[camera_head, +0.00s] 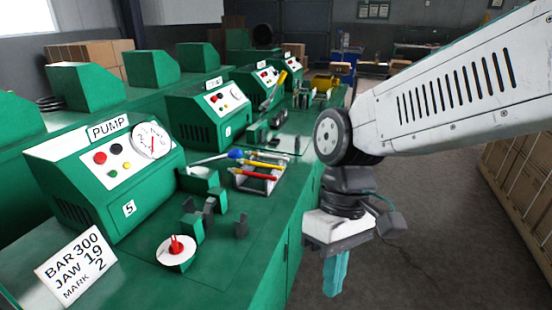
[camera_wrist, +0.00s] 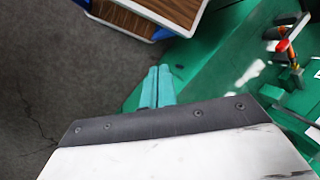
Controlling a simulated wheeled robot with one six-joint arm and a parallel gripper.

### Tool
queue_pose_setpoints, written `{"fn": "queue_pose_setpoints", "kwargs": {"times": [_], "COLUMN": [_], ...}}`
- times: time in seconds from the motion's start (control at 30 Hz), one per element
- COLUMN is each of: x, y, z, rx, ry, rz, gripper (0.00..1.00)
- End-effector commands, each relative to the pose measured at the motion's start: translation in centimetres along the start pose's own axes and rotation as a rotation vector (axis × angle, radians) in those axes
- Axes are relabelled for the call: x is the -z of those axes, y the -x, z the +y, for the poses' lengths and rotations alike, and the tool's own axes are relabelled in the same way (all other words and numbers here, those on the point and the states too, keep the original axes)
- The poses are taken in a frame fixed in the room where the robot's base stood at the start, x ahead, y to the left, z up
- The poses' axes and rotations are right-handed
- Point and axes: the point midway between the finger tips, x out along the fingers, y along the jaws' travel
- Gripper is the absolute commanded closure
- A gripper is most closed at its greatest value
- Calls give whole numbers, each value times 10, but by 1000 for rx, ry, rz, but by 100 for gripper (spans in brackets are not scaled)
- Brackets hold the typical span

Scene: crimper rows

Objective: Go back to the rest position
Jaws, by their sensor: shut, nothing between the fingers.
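My gripper (camera_head: 334,274) hangs at the end of my arm over the floor, just right of the green bench in the head view. Its teal fingers point down and are closed together with nothing between them. In the wrist view the fingers of my gripper (camera_wrist: 157,88) also lie side by side. The green bench (camera_head: 225,280) is apart from the fingers.
On the bench stand a pump (camera_head: 105,185) with a dial, a card (camera_head: 75,268) reading BAR 300, JAW 19, MARK 2, a white dish (camera_head: 176,262) with a red knob, and a tray (camera_head: 255,184) of coloured tools. Boxes (camera_head: 528,180) line the right; grey floor between is clear.

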Motion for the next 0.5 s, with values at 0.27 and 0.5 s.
{"fn": "queue_pose_setpoints", "kwargs": {"times": [0.27,0.5], "x": [-91,-144], "y": [28,40], "z": [79,102], "rx": [-170,-234], "ry": [-431,-594], "rz": [247,408], "gripper": [100,100]}}
